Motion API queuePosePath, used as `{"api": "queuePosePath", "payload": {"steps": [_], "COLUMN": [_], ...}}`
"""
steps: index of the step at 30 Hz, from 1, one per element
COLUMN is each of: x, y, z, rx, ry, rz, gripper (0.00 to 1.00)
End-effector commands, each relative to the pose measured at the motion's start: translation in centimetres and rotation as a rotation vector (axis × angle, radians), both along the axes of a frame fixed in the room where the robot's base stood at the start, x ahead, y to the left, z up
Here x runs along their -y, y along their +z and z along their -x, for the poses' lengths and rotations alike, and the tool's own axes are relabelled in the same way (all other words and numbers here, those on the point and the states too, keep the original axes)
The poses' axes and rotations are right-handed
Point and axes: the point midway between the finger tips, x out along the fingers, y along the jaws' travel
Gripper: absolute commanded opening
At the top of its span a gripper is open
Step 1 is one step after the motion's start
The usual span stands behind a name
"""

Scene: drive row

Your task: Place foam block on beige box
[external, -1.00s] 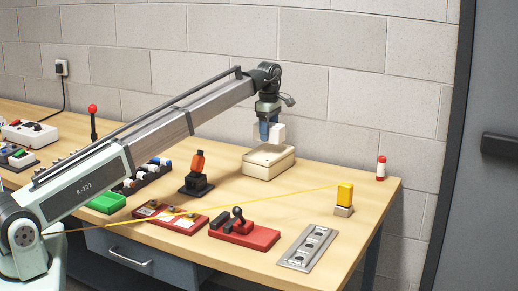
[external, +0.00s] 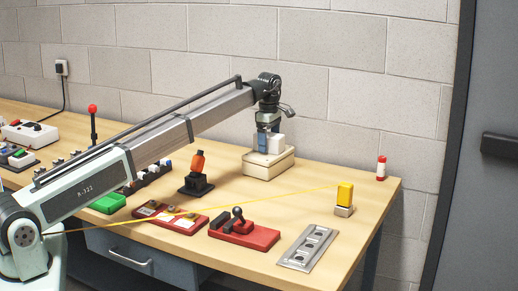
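The beige box (external: 268,166) sits at the back of the wooden table, near the wall. A whitish foam block (external: 276,143) is at my gripper (external: 268,142), just at the top of the beige box. The block's lower edge appears to touch the box lid, though the exact contact is hard to tell. My gripper points down, with a blue finger in front of the block. The finger lies against the block and seems shut on it; the far finger is hidden.
An orange-handled black switch (external: 196,173) stands left of the box. Red bases (external: 243,236), a metal plate (external: 307,247), a yellow-topped block (external: 345,197) with a yellow cord, and a red-white cylinder (external: 381,168) lie around.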

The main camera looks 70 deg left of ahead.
Motion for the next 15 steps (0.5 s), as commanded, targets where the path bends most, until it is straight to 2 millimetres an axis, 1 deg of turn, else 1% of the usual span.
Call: {"api": "queuePosePath", "payload": {"steps": [8,11,15], "x": [0.0,0.0,0.0], "y": [0.2,1.0,3.0], "z": [0.0,0.0,-0.1], "rx": [0.000,0.001,0.001], "ry": [0.000,0.000,0.000], "rz": [0.000,-0.001,-0.001], "gripper": [0.88,0.88,0.88]}}
